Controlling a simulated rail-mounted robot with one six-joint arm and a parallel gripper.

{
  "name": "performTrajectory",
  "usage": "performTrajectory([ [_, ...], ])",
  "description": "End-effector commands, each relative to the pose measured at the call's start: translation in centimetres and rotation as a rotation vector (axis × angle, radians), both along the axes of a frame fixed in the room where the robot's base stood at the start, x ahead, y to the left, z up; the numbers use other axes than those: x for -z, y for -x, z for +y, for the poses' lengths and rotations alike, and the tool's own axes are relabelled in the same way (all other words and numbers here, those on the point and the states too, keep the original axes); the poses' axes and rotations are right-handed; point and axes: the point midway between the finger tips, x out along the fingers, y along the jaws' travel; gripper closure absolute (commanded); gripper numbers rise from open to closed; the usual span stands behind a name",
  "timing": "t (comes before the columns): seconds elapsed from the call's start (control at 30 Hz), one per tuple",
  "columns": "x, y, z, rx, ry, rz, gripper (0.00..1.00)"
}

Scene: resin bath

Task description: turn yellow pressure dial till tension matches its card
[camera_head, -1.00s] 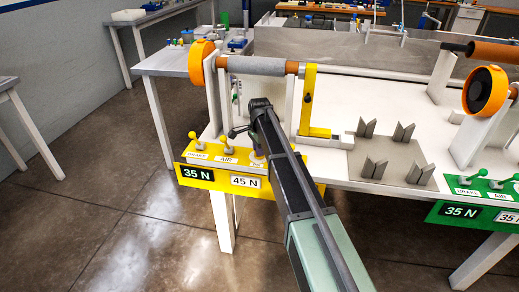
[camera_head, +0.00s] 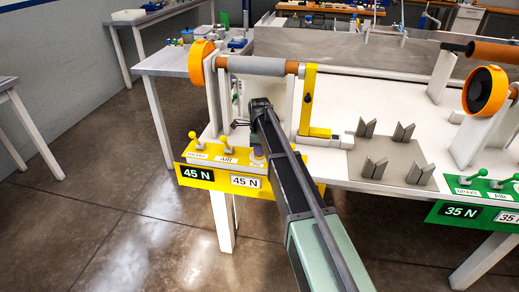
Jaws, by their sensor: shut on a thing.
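The yellow station panel (camera_head: 196,172) is at the table's front left corner. Its black tension display (camera_head: 197,175) reads 45 N. The white card (camera_head: 245,181) beside it also reads 45 N. The pressure dial (camera_head: 258,157) is at the panel's right end, mostly hidden by my arm; only a small purple-grey part shows. My gripper (camera_head: 257,146) is down at the dial and shut on it; its fingers are largely hidden behind my arm.
Yellow brake and air levers (camera_head: 197,141) stand just left of the dial. Above is a grey roller (camera_head: 257,66) with an orange disc and yellow bracket. Grey V-blocks (camera_head: 375,168) stand right. A green panel (camera_head: 450,212) reading 35 N is far right.

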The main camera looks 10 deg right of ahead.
Motion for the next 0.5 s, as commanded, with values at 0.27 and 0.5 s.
performTrajectory([
  [0.27, 0.02, 0.05, 0.00, 0.010, 0.000, 0.001, 1.00],
  [0.5, 0.02, 0.05, 0.00, 0.009, 0.000, 0.001, 0.74],
])
